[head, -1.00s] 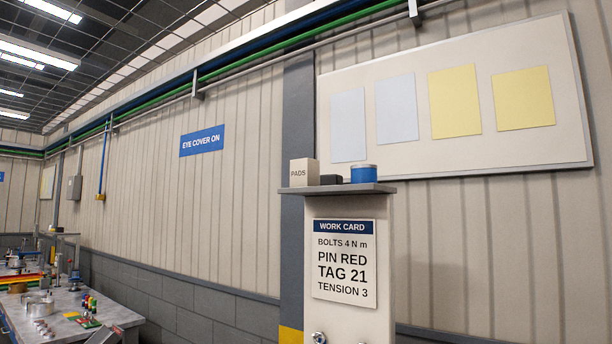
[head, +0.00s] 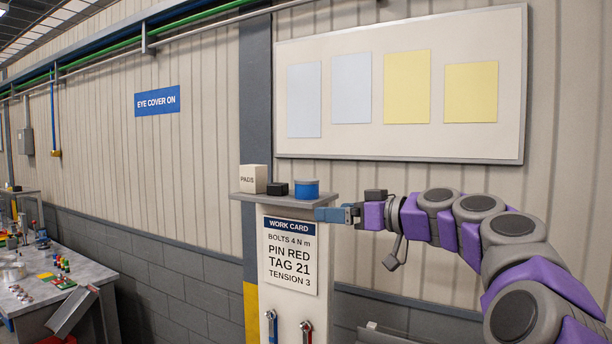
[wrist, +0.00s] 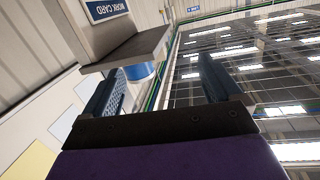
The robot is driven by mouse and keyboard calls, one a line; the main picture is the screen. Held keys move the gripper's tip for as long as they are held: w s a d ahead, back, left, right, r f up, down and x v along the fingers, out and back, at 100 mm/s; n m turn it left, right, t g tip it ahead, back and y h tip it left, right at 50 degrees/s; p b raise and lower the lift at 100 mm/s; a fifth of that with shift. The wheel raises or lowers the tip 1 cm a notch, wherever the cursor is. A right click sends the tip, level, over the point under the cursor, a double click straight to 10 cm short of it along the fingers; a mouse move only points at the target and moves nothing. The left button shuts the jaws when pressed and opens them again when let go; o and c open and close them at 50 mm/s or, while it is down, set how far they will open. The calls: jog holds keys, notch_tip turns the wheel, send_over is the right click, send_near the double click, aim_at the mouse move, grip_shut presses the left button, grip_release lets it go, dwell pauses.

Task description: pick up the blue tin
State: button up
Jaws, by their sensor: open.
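In the head view my gripper (head: 328,214) is at the shelf's right end, just below and right of the tin. In the wrist view my gripper (wrist: 160,66) is open with nothing between its fingers. There the tin (wrist: 140,71) shows beyond the left finger, which partly hides it. I cannot tell the exact gap between finger and tin.
A black block (head: 278,189) stands just left of the tin, and a white PADS box (head: 254,179) stands left of that. The shelf tops a post with the work card (head: 290,255). A cluttered workbench (head: 75,283) is at the far left. Wall behind.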

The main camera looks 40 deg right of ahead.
jog(key=s+d+r+t+h, duration=0.1)
jog(key=s+d+r, duration=0.25)
jog(key=d, duration=0.25)
jog(key=p, duration=0.2)
send_near(310, 180)
jog(key=f, duration=0.1)
jog(key=shift+h, duration=0.3)
jog(key=w+p, duration=0.1)
jog(key=w, duration=0.2)
jog(key=w+a+p, duration=0.1)
jog(key=w, duration=0.2)
jog(key=w+a+p, duration=0.1)
jog(key=w, duration=0.3)
jog(key=shift+a+r, duration=0.1)
jog(key=shift+r, duration=0.05)
jog(key=shift+w+a, duration=0.1)
jog(key=shift+w, duration=0.3)
jog(key=shift+s+d, duration=0.15)
jog(key=shift+d, duration=0.5)
jog(key=c, duration=0.3)
jog(key=shift+a, duration=0.5)
jog(key=c, duration=0.8)
